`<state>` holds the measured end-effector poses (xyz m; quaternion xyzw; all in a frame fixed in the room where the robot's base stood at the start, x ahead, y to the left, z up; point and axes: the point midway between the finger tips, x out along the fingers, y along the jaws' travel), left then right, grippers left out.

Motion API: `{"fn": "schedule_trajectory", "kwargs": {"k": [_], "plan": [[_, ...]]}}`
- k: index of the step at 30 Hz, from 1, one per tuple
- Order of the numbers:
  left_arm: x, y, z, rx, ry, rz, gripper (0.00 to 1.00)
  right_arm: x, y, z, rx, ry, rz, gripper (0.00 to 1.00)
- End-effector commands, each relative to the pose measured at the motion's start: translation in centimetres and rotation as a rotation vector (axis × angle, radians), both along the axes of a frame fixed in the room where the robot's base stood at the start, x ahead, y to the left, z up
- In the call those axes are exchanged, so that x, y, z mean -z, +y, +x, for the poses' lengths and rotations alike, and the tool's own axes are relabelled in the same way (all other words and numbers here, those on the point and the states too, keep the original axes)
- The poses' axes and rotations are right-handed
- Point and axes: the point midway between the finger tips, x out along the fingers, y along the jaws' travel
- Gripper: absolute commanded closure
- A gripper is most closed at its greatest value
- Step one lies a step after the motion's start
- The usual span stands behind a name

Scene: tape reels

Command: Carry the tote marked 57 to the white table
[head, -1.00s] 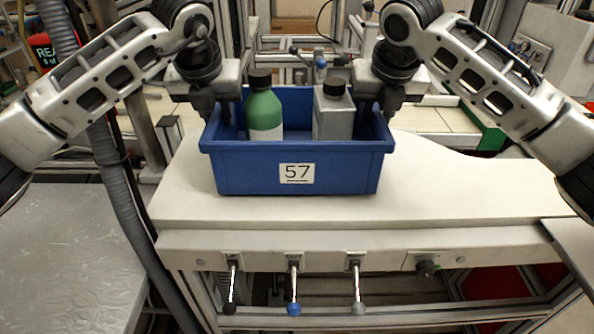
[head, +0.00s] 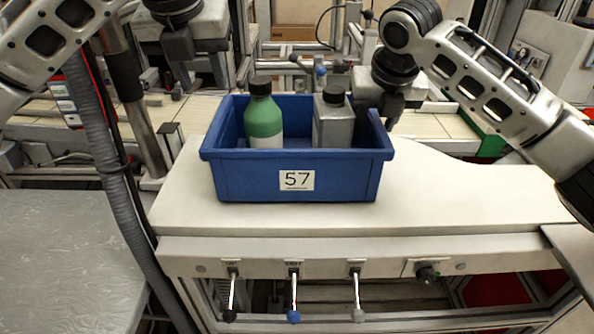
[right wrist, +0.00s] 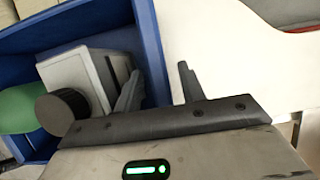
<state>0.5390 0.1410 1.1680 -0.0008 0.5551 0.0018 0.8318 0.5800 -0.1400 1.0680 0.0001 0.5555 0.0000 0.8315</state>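The blue tote marked 57 (head: 240,184) stands level on the white table (head: 460,195). It holds a green bottle with a black cap (head: 264,121) and a grey bottle with a black cap (head: 332,122). My left gripper (head: 201,78) is open and empty, above and behind the tote's left side, clear of it. My right gripper (head: 386,112) is at the tote's right wall. In the right wrist view its fingers (right wrist: 158,82) are apart, one inside the blue wall (right wrist: 151,45) and one outside, with a gap on the outer side.
Several levers (head: 293,290) hang from the table's front edge. The white top is clear to the right of the tote. A grey metal surface (head: 65,260) lies at left, beside a grey corrugated hose (head: 128,205). Rails and a conveyor stand behind.

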Motion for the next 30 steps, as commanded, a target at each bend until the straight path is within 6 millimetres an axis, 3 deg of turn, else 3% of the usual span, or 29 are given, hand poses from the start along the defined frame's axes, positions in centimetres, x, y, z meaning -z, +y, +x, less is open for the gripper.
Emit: {"fn": "schedule_trajectory", "kwargs": {"k": [7, 21, 30], "plan": [[-1.1, 0.0, -0.5, 0.001, 0.001, -0.001, 0.60, -0.9, 0.0, -0.3, 0.000, -0.002, 0.001, 0.60], [-1.1, 0.0, -0.5, 0.001, 0.001, 0.000, 0.60, -9.3, 0.0, -3.8, -0.001, -0.003, 0.000, 0.60], [-1.1, 0.0, -0.5, 0.001, 0.001, 0.000, 0.60, -11.1, 0.0, -4.6, -0.001, 0.000, 0.001, 0.60]]}}
